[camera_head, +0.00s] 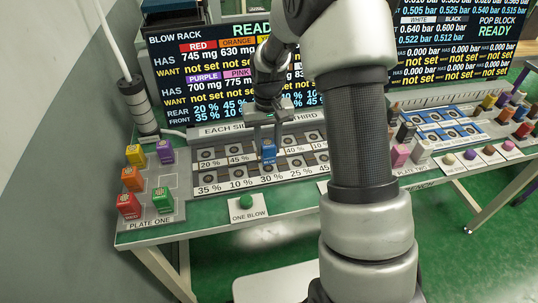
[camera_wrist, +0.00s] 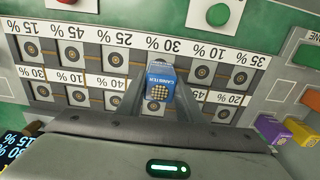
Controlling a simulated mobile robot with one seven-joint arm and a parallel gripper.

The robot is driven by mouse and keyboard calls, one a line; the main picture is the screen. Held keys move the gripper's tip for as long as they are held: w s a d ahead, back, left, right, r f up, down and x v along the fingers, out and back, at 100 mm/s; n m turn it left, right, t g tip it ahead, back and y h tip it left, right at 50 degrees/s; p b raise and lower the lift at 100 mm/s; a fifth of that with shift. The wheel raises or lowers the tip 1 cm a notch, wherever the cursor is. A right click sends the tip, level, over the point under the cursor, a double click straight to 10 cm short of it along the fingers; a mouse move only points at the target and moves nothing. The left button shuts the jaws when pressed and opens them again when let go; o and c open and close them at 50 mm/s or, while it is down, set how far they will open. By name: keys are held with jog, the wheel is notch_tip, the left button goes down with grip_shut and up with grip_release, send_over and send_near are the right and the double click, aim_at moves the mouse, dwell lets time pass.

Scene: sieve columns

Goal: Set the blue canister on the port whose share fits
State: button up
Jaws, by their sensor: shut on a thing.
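The blue canister (camera_head: 268,151) is between the two fingers of my gripper (camera_head: 266,143), which is shut on it. In the wrist view the canister (camera_wrist: 160,80) is close, labelled, with a dotted top, between the fingertips (camera_wrist: 158,88). It is over the port rack (camera_head: 220,179), near the front port labelled 30 %, and hides part of that column. I cannot tell whether it touches the rack. Front labels read 35 %, 10 %, 30 %, 25 % and on; rear labels at left read 20 % and 45 %. The other visible ports in the wrist view look empty.
Plate one (camera_head: 165,208) at left holds yellow, purple, orange, red and green canisters. A green button (camera_head: 246,202) marked ONE BLOW is in front of the rack. The blow rack screen (camera_head: 185,85) stands behind; more blocks and plates (camera_head: 421,152) are at right.

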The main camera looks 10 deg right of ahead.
aim_at(268, 154)
jog(key=shift+f, duration=1.75)
jog(key=shift+f+b, duration=0.15)
jog(key=shift+b, duration=0.15)
jog(key=o, duration=1.1)
